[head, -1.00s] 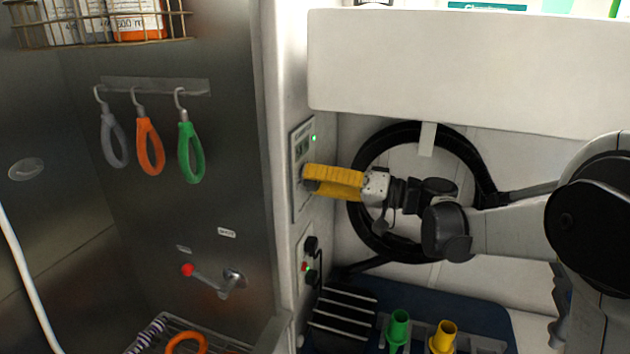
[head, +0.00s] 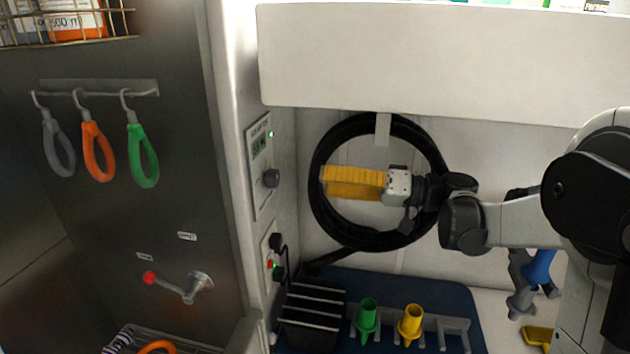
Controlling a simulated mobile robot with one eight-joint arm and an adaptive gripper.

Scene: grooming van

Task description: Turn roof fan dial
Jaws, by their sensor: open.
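The roof fan dial appears to be the dark grey round knob (head: 271,178) on the upper wall panel (head: 259,165), which has a small display and a lit green light. My gripper (head: 326,182) has yellow fingers and is in front of the black hose coil, to the right of the knob. It points left toward the panel, is apart from the knob and holds nothing. The gap between its fingers is hard to see from this side.
A lower panel (head: 273,262) has black plugs and a red switch. A black ribbed box (head: 312,312) and green (head: 368,318) and yellow (head: 411,322) holders stand below. A white cabinet (head: 440,65) overhangs above. Coloured loops (head: 142,155) hang at left.

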